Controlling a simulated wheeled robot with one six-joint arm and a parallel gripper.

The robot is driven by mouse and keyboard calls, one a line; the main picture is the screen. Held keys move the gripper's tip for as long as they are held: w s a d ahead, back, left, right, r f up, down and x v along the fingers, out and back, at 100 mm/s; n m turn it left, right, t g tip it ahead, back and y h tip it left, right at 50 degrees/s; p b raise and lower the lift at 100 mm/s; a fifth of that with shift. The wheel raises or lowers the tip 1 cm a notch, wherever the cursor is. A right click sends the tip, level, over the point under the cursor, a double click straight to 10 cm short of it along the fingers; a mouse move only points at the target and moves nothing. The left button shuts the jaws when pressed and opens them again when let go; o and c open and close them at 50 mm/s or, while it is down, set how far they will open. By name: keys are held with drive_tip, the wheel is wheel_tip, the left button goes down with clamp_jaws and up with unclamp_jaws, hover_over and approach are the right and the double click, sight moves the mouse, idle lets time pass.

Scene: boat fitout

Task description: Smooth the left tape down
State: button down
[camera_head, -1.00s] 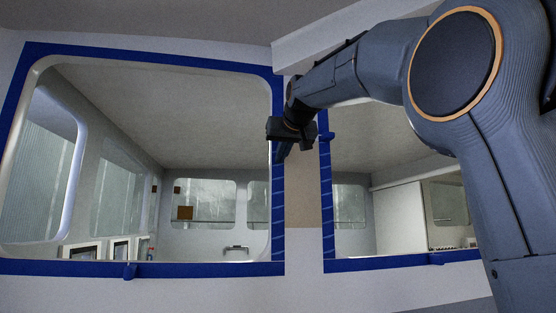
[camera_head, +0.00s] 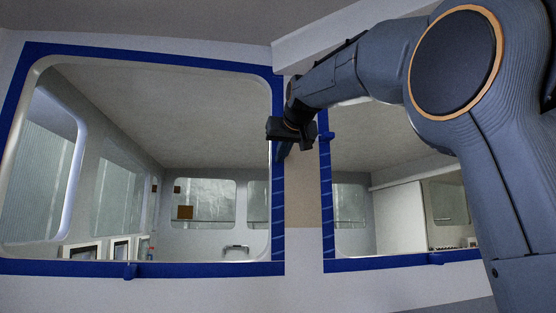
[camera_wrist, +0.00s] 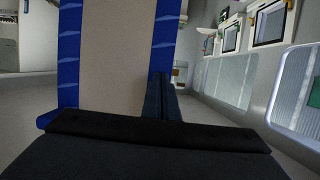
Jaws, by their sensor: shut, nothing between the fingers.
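Blue tape frames the left window. Its right-hand strip (camera_head: 278,205) runs down beside the post and shows several pale slanted marks. In the wrist view this strip (camera_wrist: 167,35) is on the right of the beige post. My gripper (camera_head: 281,157) is shut and empty, at the upper part of that strip. In the wrist view its fingertips (camera_wrist: 161,76) overlap the strip's near end; I cannot tell if they touch it. The fingers and wrist hide some of the tape there. The right window's strip (camera_head: 325,200) runs along the post's other side and also shows slanted marks.
The post (camera_head: 303,205) between the windows is beige and bare. My arm covers much of the right window's upper part.

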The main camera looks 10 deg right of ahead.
sight(278, 189)
drive_tip(key=shift+f, duration=0.1)
drive_tip(key=shift+w+f+b, duration=0.2)
drive_tip(key=shift+f+b, duration=1.25)
drive_tip(key=shift+f, duration=0.15)
drive_tip(key=shift+f+b, duration=0.75)
drive_tip(key=shift+f, duration=0.1)
drive_tip(key=shift+s, duration=0.15)
drive_tip(key=shift+f+b, duration=1.45)
drive_tip(key=shift+f, duration=0.2)
